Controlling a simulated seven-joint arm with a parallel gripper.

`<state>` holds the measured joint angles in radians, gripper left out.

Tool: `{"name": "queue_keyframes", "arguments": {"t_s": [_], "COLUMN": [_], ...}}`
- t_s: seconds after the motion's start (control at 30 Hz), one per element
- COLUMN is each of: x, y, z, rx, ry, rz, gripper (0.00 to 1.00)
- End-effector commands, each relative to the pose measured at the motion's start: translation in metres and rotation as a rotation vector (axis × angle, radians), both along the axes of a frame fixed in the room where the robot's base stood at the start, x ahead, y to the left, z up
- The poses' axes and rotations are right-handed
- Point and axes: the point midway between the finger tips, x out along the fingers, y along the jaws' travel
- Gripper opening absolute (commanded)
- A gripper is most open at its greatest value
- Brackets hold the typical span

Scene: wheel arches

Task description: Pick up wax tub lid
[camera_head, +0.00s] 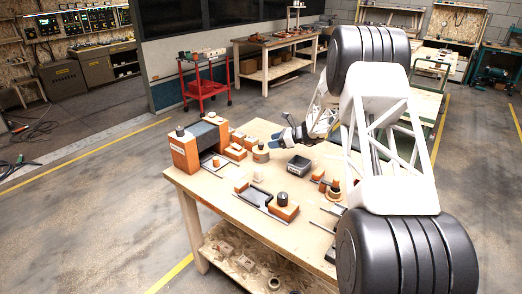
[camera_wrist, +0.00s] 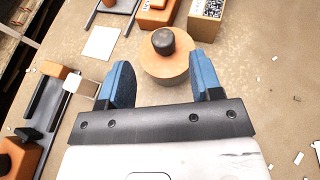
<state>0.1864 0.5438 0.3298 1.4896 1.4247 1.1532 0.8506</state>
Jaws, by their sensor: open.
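The wax tub lid appears to be the round tan disc with a dark knob (camera_wrist: 165,62) in the wrist view, just beyond my fingertips. In the head view a small round tan piece with a dark top (camera_head: 261,153) stands on the workbench (camera_head: 225,190), and it looks like the same thing. My gripper (camera_wrist: 161,82) is open, its two blue fingers apart and nothing held between them. In the head view my gripper (camera_head: 284,138) hangs over the bench, close to the round piece. The sides of the tub below the lid are mostly hidden.
A large orange-ended device with a dark roller (camera_head: 203,137) stands at the bench's left end. A dark square box (camera_head: 299,166) is right of the round piece. An orange block with a black knob (camera_head: 283,205) lies nearer the front. White scraps (camera_wrist: 299,158) litter the right.

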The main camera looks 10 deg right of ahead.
Motion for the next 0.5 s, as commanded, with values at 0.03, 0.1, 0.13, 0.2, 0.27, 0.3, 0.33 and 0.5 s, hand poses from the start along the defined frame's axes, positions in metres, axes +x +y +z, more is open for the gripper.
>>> {"name": "queue_keyframes", "arguments": {"t_s": [0.03, 0.1, 0.13, 0.2, 0.27, 0.3, 0.33, 0.5], "x": [0.002, 0.004, 0.005, 0.006, 0.006, 0.006, 0.006, 0.006], "y": [0.005, 0.010, 0.012, 0.014, 0.015, 0.015, 0.015, 0.015], "z": [-0.002, -0.004, -0.005, -0.006, -0.007, -0.007, -0.007, -0.007], "rx": [0.000, 0.000, 0.000, 0.000, 0.000, 0.000, 0.000, 0.000], "ry": [0.000, 0.000, 0.000, -0.001, -0.001, -0.001, -0.001, 0.000], "rz": [0.001, 0.002, 0.002, 0.001, 0.001, 0.001, 0.001, 0.001], "gripper": [0.59, 0.59, 0.59, 0.59, 0.59, 0.59, 0.59, 0.59]}}
